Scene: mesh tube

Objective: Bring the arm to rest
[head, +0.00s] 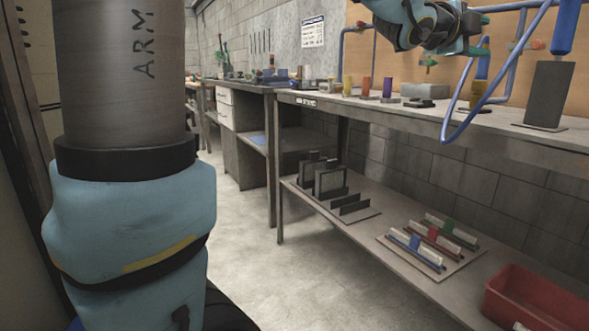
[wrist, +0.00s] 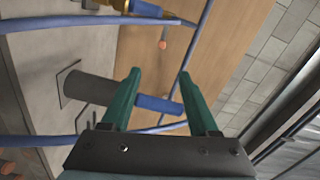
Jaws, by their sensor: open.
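My gripper (wrist: 160,73) shows in the wrist view as two green fingers set wide apart, with nothing clamped between them. A blue cylinder (wrist: 158,104) appears in the gap beyond or between the fingers; its depth is hard to tell. A dark grey tube (wrist: 92,90) stands on a square plate in line with it. In the head view the dark grey tube (head: 549,92) stands on the bench at the right, with the blue cylinder (head: 566,24) above it. My arm (head: 430,22) shows at the top right; the fingers are not clear there.
Blue pipes (head: 507,70) run along the backboard and loop in front of the bench edge (head: 440,122). Several coloured cylinders (head: 387,88) stand on the bench. A lower shelf holds a rack board (head: 392,243) and a red bin (head: 535,300). Floor (head: 240,240) is clear at left.

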